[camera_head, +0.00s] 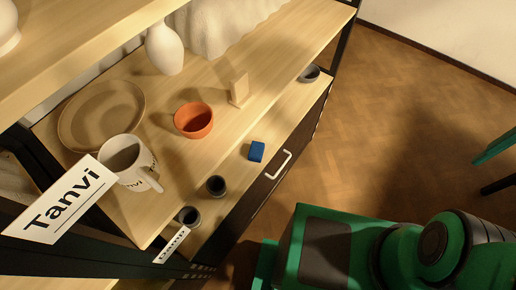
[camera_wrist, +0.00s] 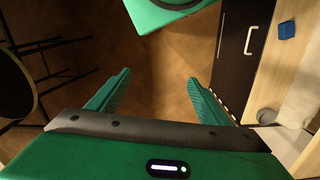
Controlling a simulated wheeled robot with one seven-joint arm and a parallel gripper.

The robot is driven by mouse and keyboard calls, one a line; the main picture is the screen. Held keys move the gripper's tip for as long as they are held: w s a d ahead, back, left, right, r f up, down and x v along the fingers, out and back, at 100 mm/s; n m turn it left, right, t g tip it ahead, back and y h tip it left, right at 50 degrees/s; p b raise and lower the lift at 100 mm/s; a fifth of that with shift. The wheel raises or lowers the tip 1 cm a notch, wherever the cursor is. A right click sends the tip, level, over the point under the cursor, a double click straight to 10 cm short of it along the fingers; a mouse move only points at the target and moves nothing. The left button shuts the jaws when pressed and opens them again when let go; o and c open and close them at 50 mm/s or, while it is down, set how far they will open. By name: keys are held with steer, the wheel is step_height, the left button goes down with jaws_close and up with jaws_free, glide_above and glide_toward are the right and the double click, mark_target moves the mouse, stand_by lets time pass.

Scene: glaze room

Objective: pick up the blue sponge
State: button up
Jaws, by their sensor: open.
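The blue sponge (camera_head: 256,151) is a small blue block lying on the front strip of the wooden shelf top, above the white drawer handle. In the wrist view the sponge (camera_wrist: 287,30) shows at the upper right, on the pale wood. My gripper (camera_wrist: 151,84) is open and empty in the wrist view, with its two green fingers spread over the floor. It is well to the left of the sponge in that view and apart from it. My gripper's fingers do not show clearly in the head view.
An orange bowl (camera_head: 194,121), a wooden block (camera_head: 239,88), a mug (camera_head: 127,160), a plate (camera_head: 76,118) and a white vase (camera_head: 164,50) stand behind the sponge. Dark cups (camera_head: 216,186) stand along the front edge. A handle (camera_head: 278,165) sticks out below. Upper shelf overhangs left.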

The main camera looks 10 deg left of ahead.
stand_by(0.4)
steer(key=shift+o, duration=0.7)
steer(key=shift+s+a+r, duration=0.1)
steer(key=shift+s, duration=0.25)
steer(key=w+a+f+m+y, duration=0.1)
steer(key=w+a+f+m, duration=0.3)
steer(key=w+a+f, duration=1.1)
steer(key=m+y, duration=0.3)
steer(key=m, duration=0.5)
glide_above(257, 149)
steer(key=d, duration=0.3)
step_height(257, 149, down, 15)
steer(key=shift+s+a+f, duration=0.1)
steer(key=shift+a, duration=0.05)
steer(key=shift+x, duration=2.5)
steer(key=shift+a, duration=0.1)
